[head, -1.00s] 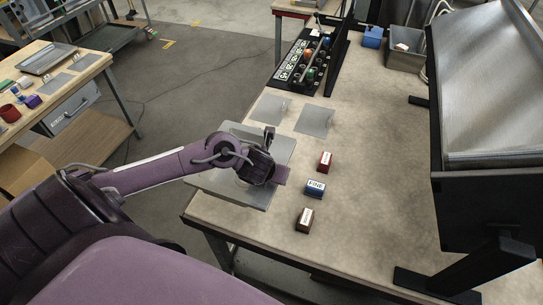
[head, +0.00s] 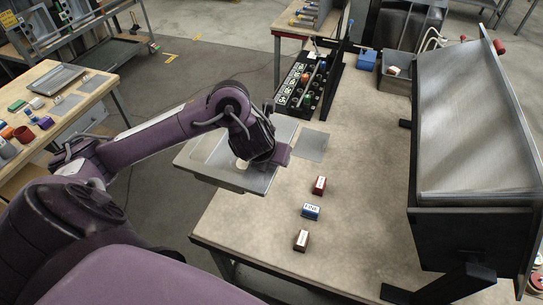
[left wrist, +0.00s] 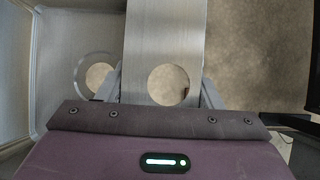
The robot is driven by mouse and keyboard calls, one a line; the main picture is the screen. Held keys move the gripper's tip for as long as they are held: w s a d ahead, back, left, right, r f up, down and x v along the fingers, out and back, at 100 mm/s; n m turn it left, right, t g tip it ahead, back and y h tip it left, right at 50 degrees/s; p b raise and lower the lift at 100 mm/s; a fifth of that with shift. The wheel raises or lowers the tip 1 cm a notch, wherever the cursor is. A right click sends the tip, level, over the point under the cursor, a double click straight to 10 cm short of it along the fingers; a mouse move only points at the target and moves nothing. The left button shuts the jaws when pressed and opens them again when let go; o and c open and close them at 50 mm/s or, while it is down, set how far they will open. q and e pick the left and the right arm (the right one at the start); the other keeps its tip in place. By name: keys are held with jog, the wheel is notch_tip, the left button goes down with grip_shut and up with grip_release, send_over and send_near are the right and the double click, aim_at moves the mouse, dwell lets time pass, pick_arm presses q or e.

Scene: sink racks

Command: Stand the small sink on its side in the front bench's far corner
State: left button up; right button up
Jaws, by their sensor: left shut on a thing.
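The small sink (head: 205,158) is a grey metal basin with a round drain hole. It lies roughly flat in the air over the left edge of the front bench (head: 345,215). My left gripper (head: 270,158) is shut on the sink's right side and hides part of it in the head view. In the left wrist view the sink's metal ledge (left wrist: 165,35), with a round hole, runs between the fingers, and the bowl with its drain is at the left. The bench's far corner is partly hidden by the tall black frame and panel. My right gripper is not in view.
Red (head: 319,185), blue (head: 311,211) and brown (head: 301,240) labelled blocks stand on the bench. A flat grey plate (head: 312,146) lies behind them. A black rack with a metal panel (head: 465,125) fills the right. A control board (head: 301,82) and grey bin (head: 394,82) are farther back.

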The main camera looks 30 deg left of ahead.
pick_arm(q)
notch_tip(320, 180, up, 3)
jog(key=shift+f+p, duration=0.2)
jog(key=shift+p, duration=0.7)
jog(key=shift+w+r, duration=0.1)
jog(key=shift+r, duration=0.15)
jog(key=shift+r+p, duration=0.35)
jog(key=shift+r, duration=0.55)
jog(key=shift+w+r, duration=0.1)
jog(key=shift+r, duration=2.25)
